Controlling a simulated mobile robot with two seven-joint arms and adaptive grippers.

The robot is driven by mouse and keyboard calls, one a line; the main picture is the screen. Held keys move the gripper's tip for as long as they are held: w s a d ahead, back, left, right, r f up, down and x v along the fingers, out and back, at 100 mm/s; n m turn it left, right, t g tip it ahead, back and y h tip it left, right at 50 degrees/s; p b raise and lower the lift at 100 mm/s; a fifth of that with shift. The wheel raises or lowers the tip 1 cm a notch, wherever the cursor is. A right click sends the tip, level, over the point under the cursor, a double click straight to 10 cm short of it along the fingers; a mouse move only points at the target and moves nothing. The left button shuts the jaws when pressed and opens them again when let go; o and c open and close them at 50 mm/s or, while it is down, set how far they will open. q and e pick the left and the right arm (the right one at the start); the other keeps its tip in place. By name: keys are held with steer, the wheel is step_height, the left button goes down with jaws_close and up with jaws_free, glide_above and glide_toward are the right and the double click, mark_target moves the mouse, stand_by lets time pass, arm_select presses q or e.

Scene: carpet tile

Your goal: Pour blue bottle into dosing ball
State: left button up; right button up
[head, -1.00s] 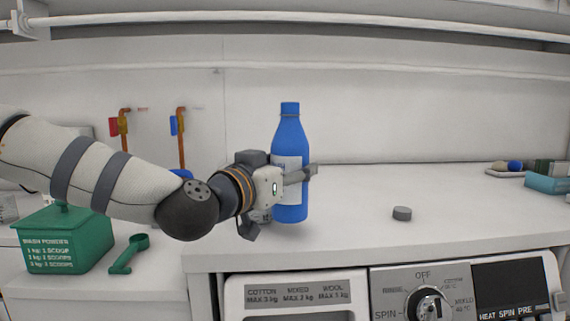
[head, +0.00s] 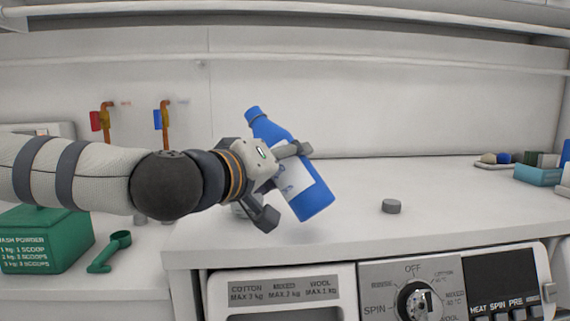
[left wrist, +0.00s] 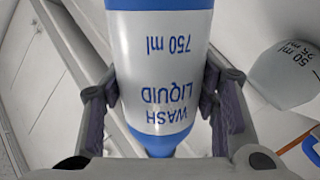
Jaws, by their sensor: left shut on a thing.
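The blue bottle (head: 318,199) is held tilted above the counter, its neck leaning to the upper left and its base to the lower right. My left gripper (head: 284,184) is shut around its middle. In the left wrist view the bottle's white label (left wrist: 160,75), reading WASH LIQUID 750 ml, sits between the two fingers. The dosing ball, a pale rounded vessel (left wrist: 290,75) marked 50 ml and 25 ml, stands at the right of the left wrist view. In the head view it is mostly hidden behind my left gripper. My right gripper is out of view.
A grey round cap (head: 391,206) lies on the white counter (head: 430,180). A green wash powder box (head: 45,245) and green scoop (head: 110,250) are at the lower left. A washing machine dial (head: 418,300) is in front. Small items lie far right.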

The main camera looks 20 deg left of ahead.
mark_target(297, 184)
arm_select(q)
steer(key=shift+s+d+f+n+h+b, duration=0.15)
steer(key=shift+d+f+n+b, duration=0.3)
steer(key=shift+n+b, duration=0.25)
steer(key=shift+d+f+n+h+b, duration=0.15)
steer(key=shift+d+f+n+b, duration=0.25)
steer(key=shift+n+b, duration=0.3)
steer(key=shift+s+d+f+n+g+h, duration=0.1)
steer(key=shift+d+f+n+g+h, duration=0.2)
steer(key=shift+f+n, duration=0.55)
steer(key=shift+n, duration=0.95)
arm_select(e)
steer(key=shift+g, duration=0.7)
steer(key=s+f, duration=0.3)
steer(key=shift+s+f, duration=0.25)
arm_select(q)
steer(key=shift+n+p, duration=0.3)
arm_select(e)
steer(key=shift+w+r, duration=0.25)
